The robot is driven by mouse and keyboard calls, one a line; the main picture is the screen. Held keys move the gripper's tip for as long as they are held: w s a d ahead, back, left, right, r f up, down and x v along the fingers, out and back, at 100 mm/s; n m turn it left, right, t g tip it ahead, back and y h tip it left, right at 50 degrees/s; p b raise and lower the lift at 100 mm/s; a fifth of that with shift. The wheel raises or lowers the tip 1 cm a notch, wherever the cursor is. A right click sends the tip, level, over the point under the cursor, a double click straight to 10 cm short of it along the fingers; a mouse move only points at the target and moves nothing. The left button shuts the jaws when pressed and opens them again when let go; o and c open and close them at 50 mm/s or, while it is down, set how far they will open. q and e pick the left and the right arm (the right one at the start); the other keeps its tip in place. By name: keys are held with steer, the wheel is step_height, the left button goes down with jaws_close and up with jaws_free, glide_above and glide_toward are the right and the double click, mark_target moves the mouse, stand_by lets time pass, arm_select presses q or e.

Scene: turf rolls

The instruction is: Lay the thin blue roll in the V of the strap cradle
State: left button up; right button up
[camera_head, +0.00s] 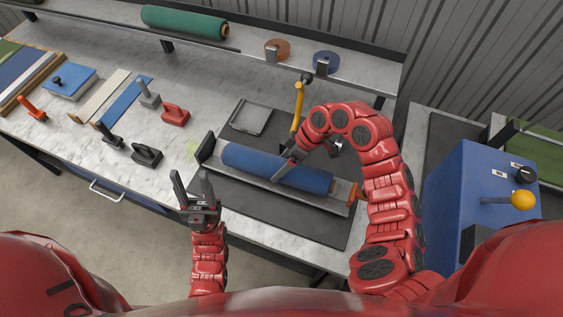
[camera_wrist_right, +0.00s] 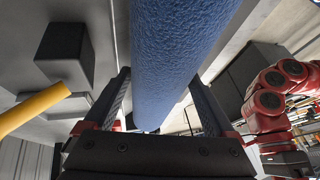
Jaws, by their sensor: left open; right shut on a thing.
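The blue roll (camera_head: 250,162) lies lengthwise along a long grey cradle (camera_head: 229,175) with a dark end plate (camera_head: 206,148) at its left and an orange-brown piece (camera_head: 353,197) at its right. I cannot tell whether the roll rests in the cradle or is just above it. My right gripper (camera_head: 287,165) is shut on the roll near its middle. In the right wrist view the roll (camera_wrist_right: 180,45) runs between the two fingers, and the cradle's V is not clearly visible. My left gripper (camera_head: 190,180) is open and empty, in front of the cradle's left end.
A yellow handle (camera_head: 297,105) stands behind the roll, beside a grey tray (camera_head: 250,117). A green roll (camera_head: 185,21) lies on the back shelf. Several hand tools, including a red one (camera_head: 175,115), lie at left. A blue machine box (camera_head: 465,190) stands at right.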

mark_target(285, 161)
steer(key=shift+f, duration=0.3)
steer(key=o, duration=1.5)
steer(key=shift+o, duration=0.2)
steer(key=shift+d+r+b, duration=0.25)
steer(key=shift+r+b, duration=0.1)
steer(key=shift+r, duration=0.1)
steer(key=v, duration=0.3)
steer(key=shift+w+d+r+b, duration=0.2)
steer(key=shift+r+b, duration=0.05)
steer(key=shift+b, duration=0.15)
steer(key=s+p+v, duration=0.1)
steer(key=p+v, duration=0.6)
steer(key=v, duration=0.5)
steer(key=shift+w+r, duration=0.4)
steer(key=shift+r, duration=0.05)
